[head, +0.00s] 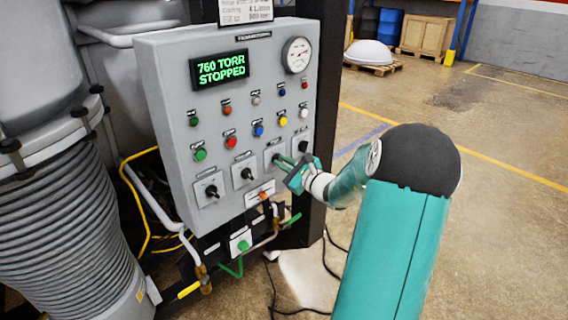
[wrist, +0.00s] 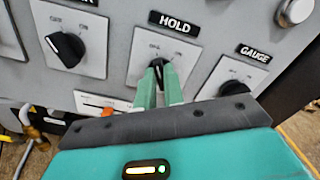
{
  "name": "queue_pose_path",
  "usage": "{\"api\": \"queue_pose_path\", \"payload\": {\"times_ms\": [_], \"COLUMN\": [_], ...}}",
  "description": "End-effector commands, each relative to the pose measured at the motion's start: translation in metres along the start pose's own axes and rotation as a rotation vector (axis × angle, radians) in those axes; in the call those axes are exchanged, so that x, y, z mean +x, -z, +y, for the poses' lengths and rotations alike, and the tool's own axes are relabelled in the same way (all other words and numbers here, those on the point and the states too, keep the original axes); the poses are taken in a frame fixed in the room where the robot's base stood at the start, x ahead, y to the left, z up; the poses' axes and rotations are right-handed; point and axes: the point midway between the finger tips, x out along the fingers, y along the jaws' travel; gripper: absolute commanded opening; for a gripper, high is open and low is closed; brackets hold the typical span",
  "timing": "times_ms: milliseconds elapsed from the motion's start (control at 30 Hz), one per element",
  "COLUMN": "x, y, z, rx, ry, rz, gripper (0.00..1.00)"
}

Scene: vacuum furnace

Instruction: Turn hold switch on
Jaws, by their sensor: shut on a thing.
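The hold switch (wrist: 158,63) is a black rotary knob on a light plate under the "HOLD" label in the wrist view. My gripper (wrist: 158,75) is at this knob, its two green fingers shut on it. The fingers cover most of the knob, so its pointing direction is hard to tell. In the head view my gripper (head: 284,160) reaches the hold plate (head: 270,150) from the right, in the lower row of switches on the grey control panel (head: 165,80).
The gauge switch (wrist: 235,72) is close on the right and another black knob (wrist: 66,48) is on the left. An orange-handled slider (wrist: 106,111) sits below. The panel display (head: 221,69) reads "760 TORR STOPPED". Open floor (head: 500,200) lies to the right.

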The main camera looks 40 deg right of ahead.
Motion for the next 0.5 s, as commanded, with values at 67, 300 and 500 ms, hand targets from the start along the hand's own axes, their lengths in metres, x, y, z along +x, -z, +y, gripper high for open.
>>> {"api": "queue_pose_path", "payload": {"times_ms": [67, 300, 500], "x": [0.0001, 0.0002, 0.0002], "y": [0.0000, 0.0001, 0.0003], "z": [0.0001, 0.0001, -0.0004], "rx": [0.003, 0.058, 0.174], "ry": [0.000, -0.001, 0.000], "rz": [0.000, 0.001, 0.001], "gripper": [0.00, 0.00, 0.00]}}
